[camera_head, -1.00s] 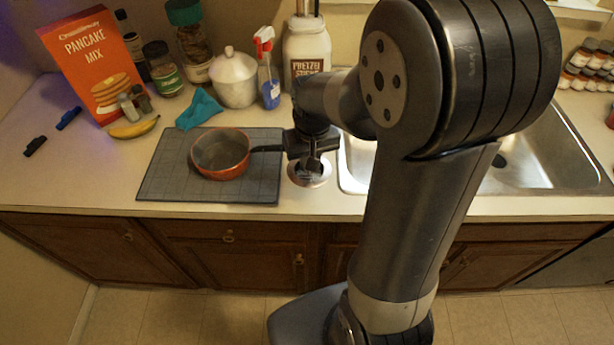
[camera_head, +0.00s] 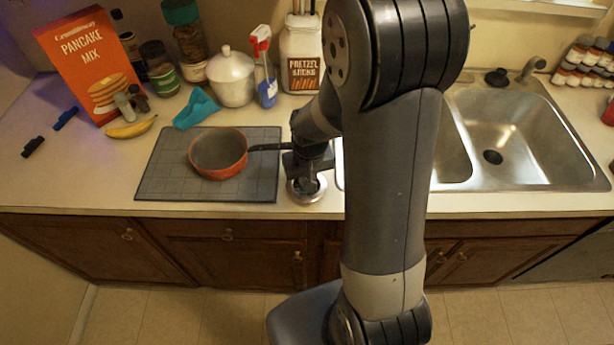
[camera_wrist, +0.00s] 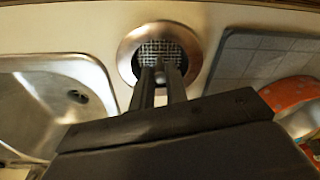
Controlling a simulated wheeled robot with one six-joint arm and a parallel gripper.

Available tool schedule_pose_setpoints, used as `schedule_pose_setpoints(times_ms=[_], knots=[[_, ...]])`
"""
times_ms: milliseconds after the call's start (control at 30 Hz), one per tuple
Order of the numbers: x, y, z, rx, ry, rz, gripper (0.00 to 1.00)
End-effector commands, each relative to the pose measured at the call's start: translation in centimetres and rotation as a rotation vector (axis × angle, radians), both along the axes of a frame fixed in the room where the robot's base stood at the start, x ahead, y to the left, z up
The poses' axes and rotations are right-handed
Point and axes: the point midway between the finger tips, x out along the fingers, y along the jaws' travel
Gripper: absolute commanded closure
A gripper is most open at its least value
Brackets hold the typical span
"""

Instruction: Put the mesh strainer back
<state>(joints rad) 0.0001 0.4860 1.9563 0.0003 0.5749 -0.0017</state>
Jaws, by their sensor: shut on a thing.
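The mesh strainer (camera_head: 305,194) is a round metal disc with a wide shiny rim and a mesh middle. It shows between the grey mat and the double sink (camera_head: 530,135), close to the counter's front edge. My gripper (camera_head: 308,178) is above it, pointing down. In the wrist view the two fingers of my gripper (camera_wrist: 162,72) are close together over the middle of the strainer (camera_wrist: 130,48) and shut on it. The fingers hide part of the mesh. I cannot tell whether the strainer touches the counter. My arm hides part of the left basin.
An orange pot (camera_head: 218,160) stands on the grey mat (camera_head: 165,178), its dark handle reaching right, close to my gripper. Behind are a white lidded jar (camera_head: 231,80), a spray bottle (camera_head: 265,75) and a pretzel jar (camera_head: 301,62). The right basin shows a dark drain.

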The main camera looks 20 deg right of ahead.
Motion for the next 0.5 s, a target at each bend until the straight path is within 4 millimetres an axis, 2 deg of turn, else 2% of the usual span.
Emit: schedule_pose_setpoints(times_ms=[33,267,500], knots=[[0.01,0.0,-0.08,0.0,0.0,0.0,0.83],[0.0,0.0,-0.03,0.0,0.0,0.0,0.64],[0.01,0.0,0.02,0.0,0.0,0.0,0.64]])
